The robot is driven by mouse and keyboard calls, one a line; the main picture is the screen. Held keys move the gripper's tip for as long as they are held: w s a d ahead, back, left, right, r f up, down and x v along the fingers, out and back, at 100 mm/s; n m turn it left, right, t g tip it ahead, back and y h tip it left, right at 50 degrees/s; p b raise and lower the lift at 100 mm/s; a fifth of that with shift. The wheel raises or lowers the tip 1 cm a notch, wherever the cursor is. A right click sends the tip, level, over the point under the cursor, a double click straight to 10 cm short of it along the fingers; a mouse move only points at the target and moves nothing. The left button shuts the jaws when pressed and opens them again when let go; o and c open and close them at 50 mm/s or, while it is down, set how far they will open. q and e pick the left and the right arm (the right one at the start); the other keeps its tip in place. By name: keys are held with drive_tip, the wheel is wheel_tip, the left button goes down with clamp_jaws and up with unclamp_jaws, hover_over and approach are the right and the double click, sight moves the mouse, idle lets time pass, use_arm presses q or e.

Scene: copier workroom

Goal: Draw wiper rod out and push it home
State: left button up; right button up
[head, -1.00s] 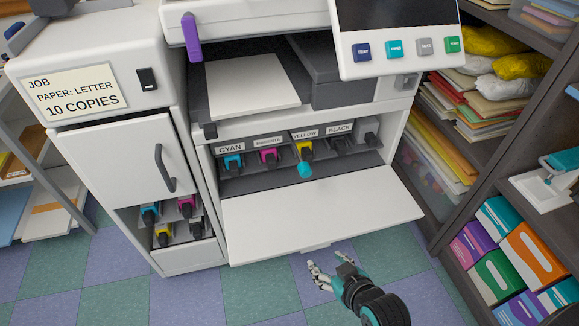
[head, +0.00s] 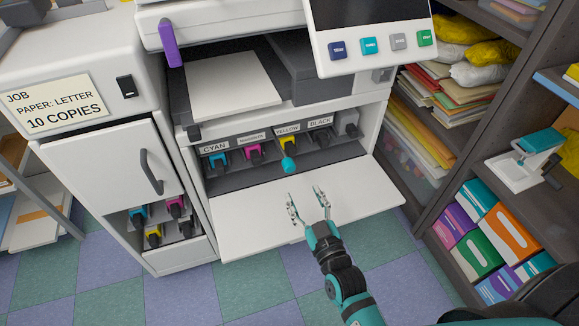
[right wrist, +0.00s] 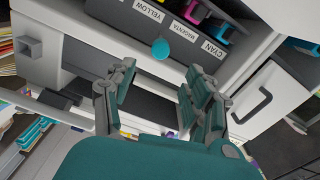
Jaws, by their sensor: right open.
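The wiper rod shows as a round teal knob (head: 288,165) that sticks out below the yellow cartridge in the copier's open toner bay; the rest of the rod is hidden. The knob also shows in the right wrist view (right wrist: 160,49), beyond my fingers and roughly between them. My right gripper (head: 307,197) is open and empty, over the lowered white front door (head: 240,219), short of the knob and slightly right of it. Its spread fingers show in the right wrist view (right wrist: 160,88). My left gripper is not in view.
Cyan (head: 217,160), magenta (head: 253,152) and yellow (head: 287,144) cartridges sit in the labelled bay. A white cabinet (head: 100,170) with more cartridges stands at left. Shelves (head: 440,205) with boxes and paper stand at right. The lowered door is bare.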

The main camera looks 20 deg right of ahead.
sight(291, 169)
drive_tip(key=w+b, duration=0.1)
drive_tip(key=w, duration=0.9)
drive_tip(key=shift+a, duration=0.15)
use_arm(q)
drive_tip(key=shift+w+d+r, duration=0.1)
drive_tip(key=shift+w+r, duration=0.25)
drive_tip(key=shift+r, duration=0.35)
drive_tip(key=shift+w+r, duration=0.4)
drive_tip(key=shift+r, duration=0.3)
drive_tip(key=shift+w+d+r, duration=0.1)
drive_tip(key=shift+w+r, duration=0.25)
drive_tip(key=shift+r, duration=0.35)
use_arm(e)
drive_tip(key=shift+w, duration=0.6)
clamp_jaws()
